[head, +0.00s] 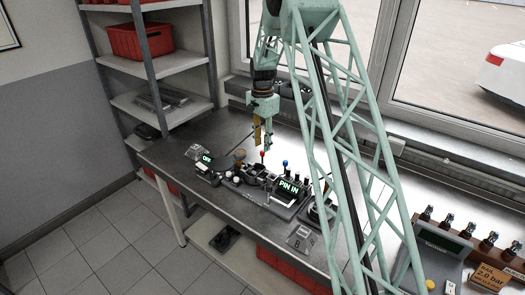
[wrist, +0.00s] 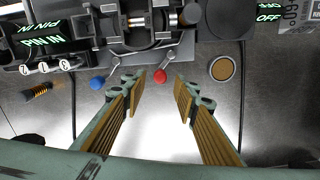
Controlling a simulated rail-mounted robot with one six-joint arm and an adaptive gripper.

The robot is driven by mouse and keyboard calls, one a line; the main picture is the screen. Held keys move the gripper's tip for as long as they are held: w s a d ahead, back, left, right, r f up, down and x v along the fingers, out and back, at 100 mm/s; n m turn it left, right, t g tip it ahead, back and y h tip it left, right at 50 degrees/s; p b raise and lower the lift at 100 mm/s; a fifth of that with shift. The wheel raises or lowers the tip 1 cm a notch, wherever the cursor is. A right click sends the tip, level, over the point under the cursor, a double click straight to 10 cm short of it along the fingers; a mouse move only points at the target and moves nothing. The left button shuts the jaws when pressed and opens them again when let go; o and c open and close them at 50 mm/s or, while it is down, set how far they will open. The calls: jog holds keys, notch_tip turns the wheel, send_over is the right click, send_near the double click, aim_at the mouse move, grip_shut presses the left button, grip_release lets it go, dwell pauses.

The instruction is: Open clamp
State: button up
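The fixture (wrist: 140,45) with its clamp levers stands on the bench; it also shows in the head view (head: 256,182). One lever ends in a red ball (wrist: 159,76) and another in a blue ball (wrist: 97,83). In the head view the red ball (head: 262,153) and blue ball (head: 285,162) stand up at the back of the fixture. My gripper (wrist: 157,90) is open and empty, its two yellow-padded fingers spread with the red ball between them in the picture. In the head view my gripper (head: 262,138) points down above the red ball. No contact is visible.
A green-lit "PIN IN" display (wrist: 44,41) sits beside the fixture. A round tan-topped cup (wrist: 222,68) and an "OFF" display (wrist: 268,13) are at right. A small orange-and-black tool (wrist: 38,91) lies at left. The bench (head: 170,153) is bare at its left end.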

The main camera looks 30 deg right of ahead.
jog(key=shift+f, duration=1.95)
jog(key=shift+c, duration=0.5)
jog(key=c, duration=0.8)
